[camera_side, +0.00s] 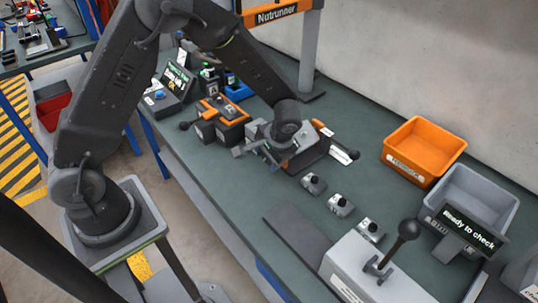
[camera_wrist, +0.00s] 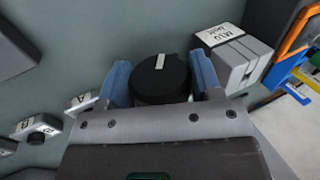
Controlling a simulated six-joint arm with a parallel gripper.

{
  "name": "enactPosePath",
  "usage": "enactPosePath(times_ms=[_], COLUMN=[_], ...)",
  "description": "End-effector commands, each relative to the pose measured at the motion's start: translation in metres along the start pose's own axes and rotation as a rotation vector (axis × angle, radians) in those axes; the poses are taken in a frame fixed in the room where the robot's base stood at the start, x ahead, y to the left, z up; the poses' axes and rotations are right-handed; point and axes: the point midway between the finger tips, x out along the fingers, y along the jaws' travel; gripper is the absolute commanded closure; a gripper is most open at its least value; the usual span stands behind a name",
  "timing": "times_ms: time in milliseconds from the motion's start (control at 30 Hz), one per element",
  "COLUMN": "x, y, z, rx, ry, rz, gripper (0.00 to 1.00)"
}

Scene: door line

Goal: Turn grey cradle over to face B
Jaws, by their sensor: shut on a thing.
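The grey cradle (camera_side: 305,154) stands on the green bench in the side view, largely covered by my wrist; its grey top and dark side show. Which face is up cannot be read. My gripper (camera_side: 268,150) is at its left side in that view. In the wrist view, the blue finger pads of my gripper (camera_wrist: 162,85) are shut on a round black knob (camera_wrist: 160,78) with a white mark. The knob seems to be part of the cradle, but the join is hidden. An orange-topped cradle (camera_side: 224,110) stands just left of it.
Several small grey switch blocks (camera_side: 341,205) with black knobs line the bench at right. Behind are an orange bin (camera_side: 424,150) and a grey bin (camera_side: 485,194). A display (camera_side: 468,229) reads "Ready to check". A lever press (camera_side: 375,275) stands in front. A grey block labelled M10 bolt (camera_wrist: 236,58) is close to my fingers.

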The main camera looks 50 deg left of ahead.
Motion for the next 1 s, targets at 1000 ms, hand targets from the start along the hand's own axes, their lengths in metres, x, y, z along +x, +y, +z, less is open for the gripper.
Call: enactPosePath(times_ms=[1000], x=[0.0006], y=[-0.0023], z=[0.0004], rx=[-0.006], ry=[-0.003], rz=[0.392], gripper=[0.65])
